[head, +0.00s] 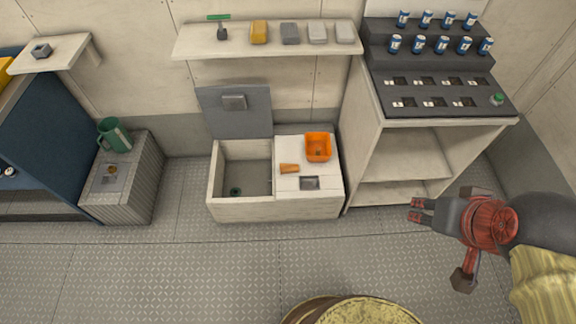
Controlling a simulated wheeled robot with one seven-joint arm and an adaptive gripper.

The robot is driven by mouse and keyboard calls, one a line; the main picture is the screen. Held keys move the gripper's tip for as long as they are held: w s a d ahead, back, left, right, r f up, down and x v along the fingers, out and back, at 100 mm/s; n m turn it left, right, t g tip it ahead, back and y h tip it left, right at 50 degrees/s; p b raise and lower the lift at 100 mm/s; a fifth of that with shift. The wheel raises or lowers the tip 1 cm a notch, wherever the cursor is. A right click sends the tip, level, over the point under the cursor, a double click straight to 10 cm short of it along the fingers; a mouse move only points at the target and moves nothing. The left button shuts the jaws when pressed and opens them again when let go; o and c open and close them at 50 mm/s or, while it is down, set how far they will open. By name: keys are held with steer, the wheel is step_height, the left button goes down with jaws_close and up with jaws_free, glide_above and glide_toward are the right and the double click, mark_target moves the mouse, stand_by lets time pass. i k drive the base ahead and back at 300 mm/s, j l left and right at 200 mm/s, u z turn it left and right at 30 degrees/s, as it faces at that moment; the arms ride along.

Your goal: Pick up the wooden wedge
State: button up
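The wooden wedge (289,168) is a small orange-brown block. It lies on the pale right-hand top of the low locker box (276,211), just left of the orange bin (319,147). Its far side and underside are hidden. My gripper (417,210), red and dark grey, reaches in from the right edge. It is well to the right of the wedge and does not touch it. Nothing shows held in it, but I cannot tell how far its fingers are apart.
The box's left compartment (245,170) is open, its grey lid (233,110) raised. A cabinet (398,160) bearing several cans stands to its right. A shelf (265,46) hangs above. A green jug (113,136) stands on a ribbed block at left. A round yellowish object (355,310) is at the bottom. The floor between is clear.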

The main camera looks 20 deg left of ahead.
mark_target(284, 168)
steer(key=j+z, duration=0.15)
steer(key=z, duration=0.2)
steer(key=j+z, duration=0.15)
steer(key=z, duration=0.15)
steer(key=j+z, duration=0.15)
steer(key=z, duration=0.2)
steer(key=k+j+z, duration=0.15)
steer(key=j, duration=0.3)
steer(key=j+z, duration=0.1)
steer(key=j, duration=0.3)
steer(key=k+j+z, duration=0.15)
steer(key=j, duration=0.3)
steer(key=k+j+z, duration=0.1)
steer(key=j, duration=0.3)
steer(key=k+j+z, duration=0.15)
steer(key=j, duration=0.2)
steer(key=k+j+z, duration=0.1)
steer(key=k+j, duration=0.15)
steer(key=j, duration=0.15)
steer(key=k+j, duration=0.1)
steer(key=j, duration=0.15)
steer(key=k+j, duration=0.15)
